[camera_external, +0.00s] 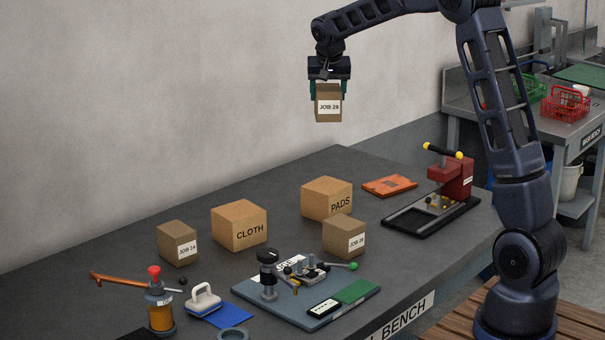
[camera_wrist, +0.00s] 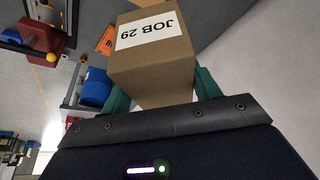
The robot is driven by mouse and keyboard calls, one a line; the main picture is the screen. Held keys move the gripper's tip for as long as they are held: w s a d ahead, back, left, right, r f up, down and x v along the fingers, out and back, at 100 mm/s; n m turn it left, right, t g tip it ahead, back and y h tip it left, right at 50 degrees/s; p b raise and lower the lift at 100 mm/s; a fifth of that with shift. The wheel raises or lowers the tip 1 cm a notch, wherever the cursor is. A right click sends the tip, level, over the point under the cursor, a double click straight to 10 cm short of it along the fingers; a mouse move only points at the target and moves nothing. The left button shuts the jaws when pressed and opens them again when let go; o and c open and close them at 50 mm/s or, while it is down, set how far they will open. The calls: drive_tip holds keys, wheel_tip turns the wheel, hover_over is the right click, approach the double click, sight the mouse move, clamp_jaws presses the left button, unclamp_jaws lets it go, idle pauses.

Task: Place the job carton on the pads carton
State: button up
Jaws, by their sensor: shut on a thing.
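My gripper (camera_external: 328,90) is shut on a small brown carton labelled JOB 29 (camera_external: 328,108), holding it upright high above the bench, with its label facing the external camera. The JOB 29 carton also fills the top middle of the wrist view (camera_wrist: 150,60), between the green fingers. The PADS carton (camera_external: 326,199) stands on the bench, well below the held carton and apart from it; its top is bare. Two other small job cartons stand on the bench: one labelled JOB 24 (camera_external: 177,243) at left, and one (camera_external: 344,236) in front of PADS, its number hard to read.
The CLOTH carton (camera_external: 239,225) stands left of PADS. A red press (camera_external: 450,180) and an orange pad (camera_external: 389,186) are to the right. A fixture board (camera_external: 270,300), a torch (camera_external: 160,310) and a white-handled block (camera_external: 203,299) occupy the front. The back left bench is clear.

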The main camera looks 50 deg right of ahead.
wheel_tip(320, 180, down, 20)
drive_tip(key=shift+r, duration=0.25)
idle(0.4)
drive_tip(key=shift+f, duration=0.15)
drive_tip(key=o, duration=1.1)
